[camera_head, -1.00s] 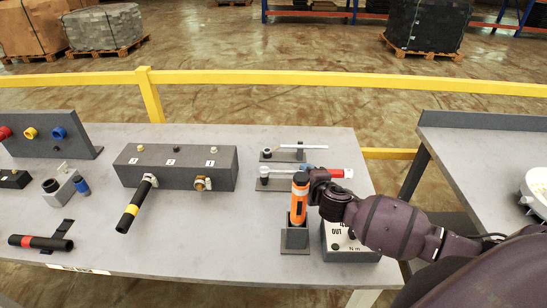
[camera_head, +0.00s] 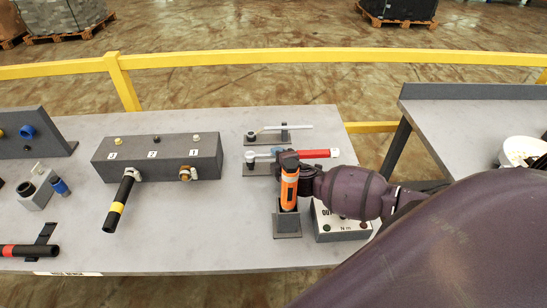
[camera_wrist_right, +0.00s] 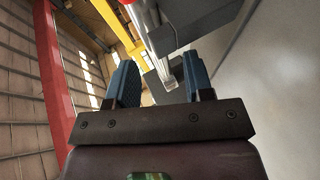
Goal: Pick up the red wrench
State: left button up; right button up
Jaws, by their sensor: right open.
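The red wrench (camera_head: 318,153) lies across a dark holder at the right of the grey table, its red handle to the right and its silver head to the left. My right gripper (camera_head: 277,152) is at the wrench's middle in the head view and hides part of its shaft. In the right wrist view, the blue fingers of my right gripper (camera_wrist_right: 161,83) are apart. A silver shaft (camera_wrist_right: 150,40) with a bit of red at its top edge shows beyond them. I cannot tell whether the fingers touch the wrench. My left gripper is not in view.
An orange tool (camera_head: 289,190) stands upright in a dark holder (camera_head: 287,226) just in front of my gripper. A torque box (camera_head: 335,226) sits right of it. A silver wrench (camera_head: 288,127) lies behind. A numbered dark block (camera_head: 150,172) stands left.

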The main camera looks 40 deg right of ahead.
jog(key=shift+x, duration=0.8)
jog(key=shift+c, duration=0.4)
grip_shut()
